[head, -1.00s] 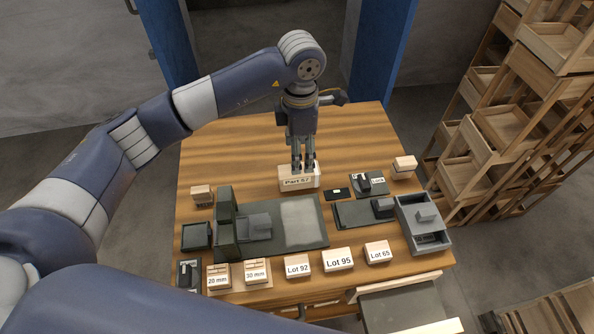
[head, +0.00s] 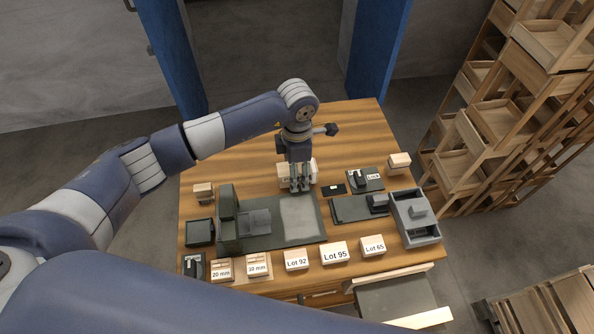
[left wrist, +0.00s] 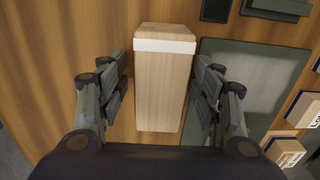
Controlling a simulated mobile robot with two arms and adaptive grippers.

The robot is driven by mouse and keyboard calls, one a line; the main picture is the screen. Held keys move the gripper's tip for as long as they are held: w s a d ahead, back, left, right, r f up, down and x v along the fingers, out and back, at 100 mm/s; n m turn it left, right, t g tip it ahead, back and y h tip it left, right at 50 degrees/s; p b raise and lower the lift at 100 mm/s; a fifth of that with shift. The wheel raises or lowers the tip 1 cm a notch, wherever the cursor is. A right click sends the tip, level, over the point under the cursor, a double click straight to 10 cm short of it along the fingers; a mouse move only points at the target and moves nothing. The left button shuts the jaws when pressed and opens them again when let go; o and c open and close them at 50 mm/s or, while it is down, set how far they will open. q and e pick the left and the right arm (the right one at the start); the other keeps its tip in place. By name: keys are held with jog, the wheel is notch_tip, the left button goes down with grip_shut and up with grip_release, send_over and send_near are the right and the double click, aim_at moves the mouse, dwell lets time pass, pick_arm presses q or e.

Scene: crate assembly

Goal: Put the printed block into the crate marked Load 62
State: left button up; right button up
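A pale wooden block (head: 313,167) sits at the back middle of the table. My left gripper (head: 300,188) is in front of it in the head view and hides most of it and its printed label. In the left wrist view the block (left wrist: 162,90) lies between the two open fingers of my left gripper (left wrist: 160,92), with a white band near its far end. A gap shows between the block and the fingers on both sides. My right gripper is not in view. No crate with a readable Load 62 mark shows.
Wooden crates (head: 495,125) stand on a rack at the right, off the table. Small blocks marked Lot 92 (head: 296,260), Lot 95 (head: 335,252) and Lot 65 (head: 373,245) line the near edge. A dark green mat (head: 262,236) and a grey bin (head: 415,217) are on the table.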

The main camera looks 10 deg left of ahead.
pick_arm(q)
jog(key=c, duration=1)
jog(key=shift+c, duration=0.5)
jog(key=shift+r, duration=0.15)
